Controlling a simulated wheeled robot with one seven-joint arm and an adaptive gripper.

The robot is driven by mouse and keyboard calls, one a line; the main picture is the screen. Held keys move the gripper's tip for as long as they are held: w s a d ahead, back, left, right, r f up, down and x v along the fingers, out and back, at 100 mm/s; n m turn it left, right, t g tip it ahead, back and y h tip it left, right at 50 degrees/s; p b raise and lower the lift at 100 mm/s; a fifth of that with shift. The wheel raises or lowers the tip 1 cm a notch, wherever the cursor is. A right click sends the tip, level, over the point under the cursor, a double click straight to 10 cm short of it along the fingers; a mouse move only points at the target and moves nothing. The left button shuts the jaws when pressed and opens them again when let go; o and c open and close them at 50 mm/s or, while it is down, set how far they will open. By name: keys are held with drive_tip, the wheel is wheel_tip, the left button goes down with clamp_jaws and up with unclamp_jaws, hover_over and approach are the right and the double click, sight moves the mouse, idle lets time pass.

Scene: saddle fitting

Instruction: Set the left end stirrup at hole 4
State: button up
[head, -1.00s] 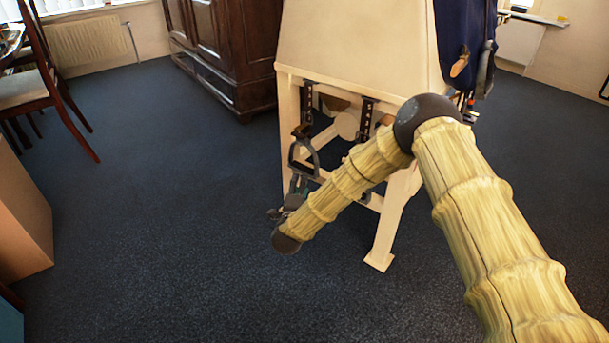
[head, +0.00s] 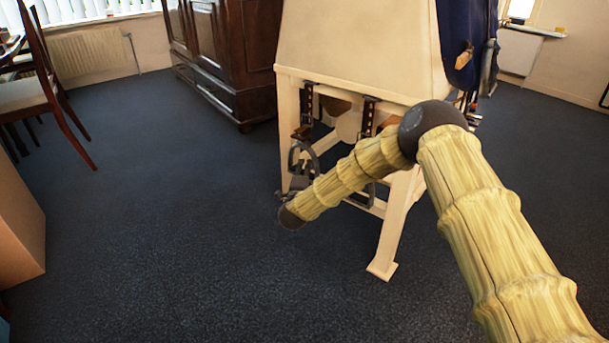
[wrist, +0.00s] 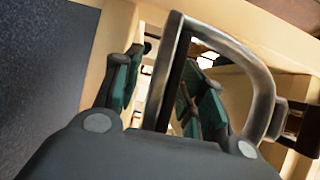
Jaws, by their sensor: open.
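The left end stirrup (head: 294,160) is a dark metal loop hanging below the left strap (head: 307,103), a dark strap with a row of holes, at the stand's left front leg. In the wrist view the stirrup (wrist: 264,95) is large and close. My gripper (wrist: 160,90) is open, with green pads. One side bar of the stirrup passes between the fingers, and the right finger shows through the loop. I cannot tell whether either pad touches it. In the head view my forearm hides most of the gripper and part of the stirrup. Hole numbers are unreadable.
The cream stand (head: 350,50) has splayed legs and a second holed strap (head: 368,117) right of the first, partly behind my arm. A dark wooden cabinet (head: 225,50) stands behind it. A chair (head: 40,95) is at far left. The dark carpet (head: 170,230) is open in front.

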sight(302, 149)
clamp_jaws()
drive_tip(key=shift+r, duration=0.1)
wheel_tip(302, 149, up, 8)
drive_tip(key=p, duration=0.6)
idle(0.4)
unclamp_jaws()
